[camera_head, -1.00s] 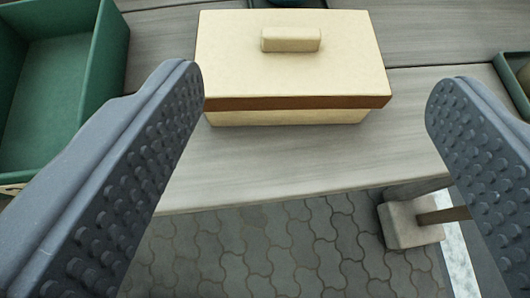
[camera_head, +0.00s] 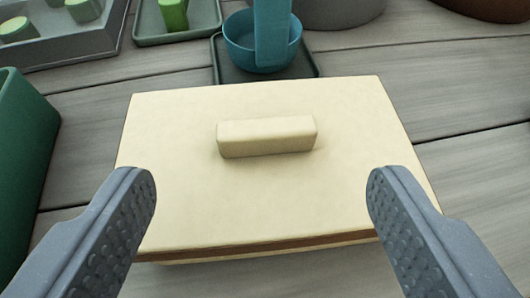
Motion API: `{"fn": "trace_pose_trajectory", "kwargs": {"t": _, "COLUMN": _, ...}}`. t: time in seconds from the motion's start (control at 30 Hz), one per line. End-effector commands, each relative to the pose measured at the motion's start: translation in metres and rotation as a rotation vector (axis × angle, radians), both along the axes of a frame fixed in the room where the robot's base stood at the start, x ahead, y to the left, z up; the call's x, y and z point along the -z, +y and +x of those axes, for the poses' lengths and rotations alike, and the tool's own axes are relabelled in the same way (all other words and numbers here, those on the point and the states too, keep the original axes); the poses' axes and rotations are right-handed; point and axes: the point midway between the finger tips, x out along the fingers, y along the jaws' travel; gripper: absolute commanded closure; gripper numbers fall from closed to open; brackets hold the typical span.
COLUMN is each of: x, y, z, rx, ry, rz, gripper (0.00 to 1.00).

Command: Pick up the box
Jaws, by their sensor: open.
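The cream box (camera_head: 175,205) sits on the grey plank table, seen from above in the head view. Its flat lid carries a raised block handle (camera_head: 266,137) near the middle, and a brown band shows along its front edge. My gripper (camera_head: 261,190) is open and empty. Its two grey, studded fingers stand wide apart in the picture, over the near left and near right parts of the box. The handle lies beyond the fingertips, between them in the picture. I cannot tell whether either finger touches the box. The box's lower sides are mostly hidden.
A teal cup (camera_head: 246,45) stands on a dark tray (camera_head: 225,73) just behind the box. A green bin (camera_head: 22,170) is at the left. A grey tray (camera_head: 60,55) with green pieces is at the back left. Bare planks lie to the right.

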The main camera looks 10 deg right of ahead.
Motion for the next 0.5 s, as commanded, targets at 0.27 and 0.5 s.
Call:
{"fn": "trace_pose_trajectory", "kwargs": {"t": 0.27, "x": 0.017, "y": -0.006, "z": 0.033, "rx": -0.004, "ry": 0.000, "rz": 0.000, "gripper": 0.30}}
{"fn": "trace_pose_trajectory", "kwargs": {"t": 0.5, "x": 0.018, "y": -0.007, "z": 0.038, "rx": -0.001, "ry": 0.000, "rz": 0.000, "gripper": 0.30}}
